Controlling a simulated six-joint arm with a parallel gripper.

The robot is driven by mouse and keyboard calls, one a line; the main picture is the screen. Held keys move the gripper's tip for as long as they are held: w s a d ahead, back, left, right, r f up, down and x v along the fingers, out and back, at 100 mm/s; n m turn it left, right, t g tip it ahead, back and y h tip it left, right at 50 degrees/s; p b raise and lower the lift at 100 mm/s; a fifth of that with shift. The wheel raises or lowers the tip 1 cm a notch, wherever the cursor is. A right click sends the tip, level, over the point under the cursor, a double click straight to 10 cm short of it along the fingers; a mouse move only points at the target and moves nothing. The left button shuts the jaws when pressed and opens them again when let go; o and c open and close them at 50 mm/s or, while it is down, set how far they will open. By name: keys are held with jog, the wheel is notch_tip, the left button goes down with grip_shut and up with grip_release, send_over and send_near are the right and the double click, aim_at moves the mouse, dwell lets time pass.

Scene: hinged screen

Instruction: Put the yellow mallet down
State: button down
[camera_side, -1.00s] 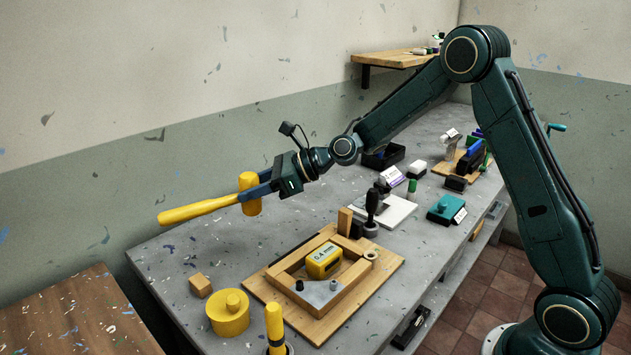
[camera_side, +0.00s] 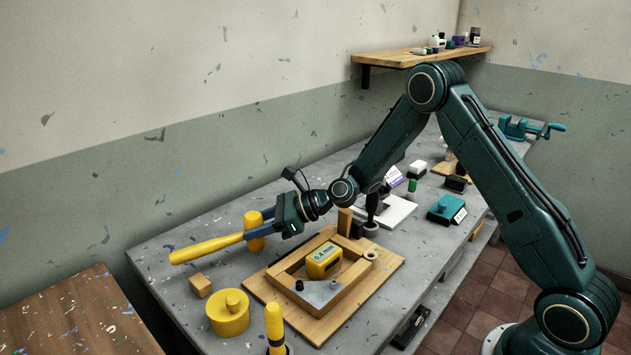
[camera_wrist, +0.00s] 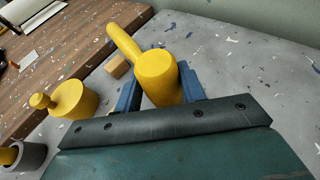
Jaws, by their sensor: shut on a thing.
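The yellow mallet (camera_side: 208,248) is in the jaws of my gripper (camera_side: 256,229). Its handle points left in the side view and its head (camera_side: 254,240) sits between the blue fingers. In the wrist view the mallet head (camera_wrist: 158,76) is between both fingers, with the handle running up and left, away from me. My gripper is shut on the mallet. The mallet is low over the grey bench (camera_side: 180,240), near its back left part; I cannot tell whether it touches the surface.
A small wooden block (camera_side: 201,285), a yellow knobbed cylinder (camera_side: 228,313) and a yellow handle in a holder (camera_side: 274,325) stand in front. A wooden frame board (camera_side: 330,325) with a yellow block (camera_side: 323,261) lies to the right. The bench behind the mallet is clear.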

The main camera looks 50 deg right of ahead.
jog(key=shift+f, duration=1.25)
jog(key=shift+f, duration=0.1)
jog(key=c, duration=0.8)
grip_release()
jog(key=shift+c, duration=0.2)
jog(key=shift+f, duration=0.1)
jog(key=shift+d, duration=0.1)
jog(key=v, duration=1.3)
jog(key=shift+s+d, duration=0.15)
jog(key=shift+s, duration=0.2)
jog(key=shift+r, duration=0.25)
